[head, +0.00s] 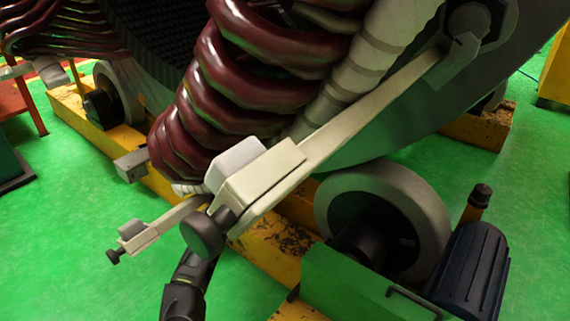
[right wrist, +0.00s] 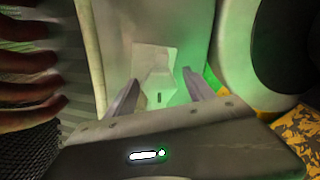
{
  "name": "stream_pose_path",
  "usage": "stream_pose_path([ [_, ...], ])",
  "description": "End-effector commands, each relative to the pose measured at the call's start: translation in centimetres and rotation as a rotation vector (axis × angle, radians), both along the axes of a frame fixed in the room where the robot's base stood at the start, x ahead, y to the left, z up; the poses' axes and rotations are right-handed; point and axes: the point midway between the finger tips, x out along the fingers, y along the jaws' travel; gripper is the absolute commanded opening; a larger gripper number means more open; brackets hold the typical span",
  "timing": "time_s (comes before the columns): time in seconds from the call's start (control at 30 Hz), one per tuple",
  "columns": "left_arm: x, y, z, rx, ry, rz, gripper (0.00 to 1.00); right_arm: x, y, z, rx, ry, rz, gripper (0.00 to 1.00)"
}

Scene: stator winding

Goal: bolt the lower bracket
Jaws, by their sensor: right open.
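In the right wrist view, my right gripper (right wrist: 159,93) is open, its two grey fingers apart and nothing seen between their tips. Ahead of it is a small pale bracket-like piece (right wrist: 155,57) with a dark slot, against a pale surface; I cannot tell if the fingers touch it. My right gripper's fingers cannot be made out there, and my left gripper is not seen.
Dark red winding coils (head: 240,95) stand beside the bar, and show blurred at left in the right wrist view. A grey-rimmed roller (head: 418,200) is at the right by a worn yellow beam (head: 265,245). A smaller clamp-like piece (head: 133,233) sits lower left. Green floor (head: 65,225) is open at left.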

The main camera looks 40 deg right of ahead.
Motion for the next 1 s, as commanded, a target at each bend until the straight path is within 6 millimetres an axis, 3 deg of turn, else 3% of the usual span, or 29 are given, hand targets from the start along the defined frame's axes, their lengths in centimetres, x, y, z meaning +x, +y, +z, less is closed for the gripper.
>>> stream_pose_path([
  [0.17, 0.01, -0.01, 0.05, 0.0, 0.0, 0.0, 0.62, 0.01, 0.05, 0.03, -0.001, 0.0, 0.001, 0.61],
  [0.9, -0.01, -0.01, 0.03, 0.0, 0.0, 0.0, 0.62, -0.02, 0.06, -0.01, 0.0, 0.0, 0.0, 0.01],
  [1.0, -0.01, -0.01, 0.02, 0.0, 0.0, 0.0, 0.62, -0.03, 0.06, -0.02, 0.001, 0.0, -0.001, 0.0],
])
